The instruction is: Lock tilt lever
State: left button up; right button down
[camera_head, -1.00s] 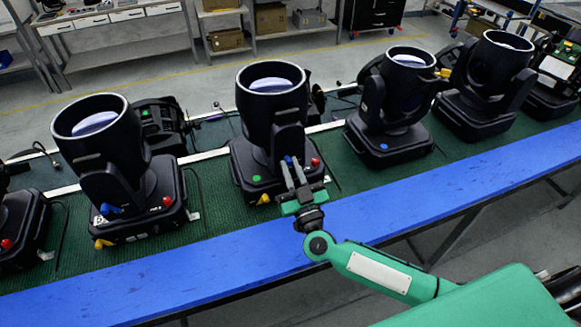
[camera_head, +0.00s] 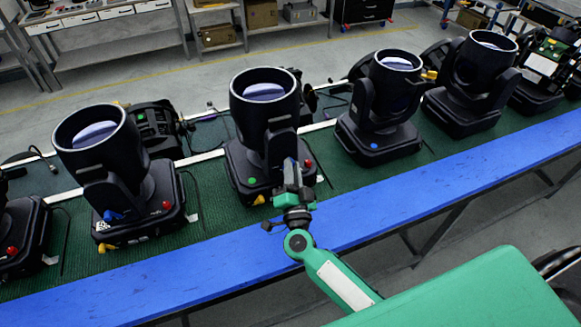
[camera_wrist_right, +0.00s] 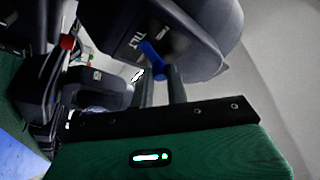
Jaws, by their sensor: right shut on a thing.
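The black moving-head light (camera_head: 262,110) in the middle of the bench faces my right gripper (camera_head: 291,168). In the right wrist view, the blue tilt lever (camera_wrist_right: 152,53) sticks out beside the white word TILT on the light's arm. The fingers of my right gripper (camera_wrist_right: 162,88) reach up to the lever, close together and shut on its near end. The gripper hides most of the lever in the head view. My left gripper is not in view.
More black lights stand in a row, one on the left (camera_head: 105,160) and one on the right (camera_head: 382,108). The middle light's base has a red knob (camera_head: 307,163) and a yellow lever (camera_head: 258,200). A blue strip (camera_head: 400,205) edges the green bench top.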

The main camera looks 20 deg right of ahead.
jog(key=shift+d+f+m+g, duration=0.1)
jog(key=shift+m+g, duration=0.2)
jog(key=shift+m, duration=0.4)
jog(key=c, duration=1.4)
grip_release()
jog(key=b+v, duration=0.6)
jog(key=v, duration=0.7)
jog(key=shift+s+f, duration=0.2)
jog(key=shift+s, duration=0.15)
jog(key=shift+a, duration=0.2)
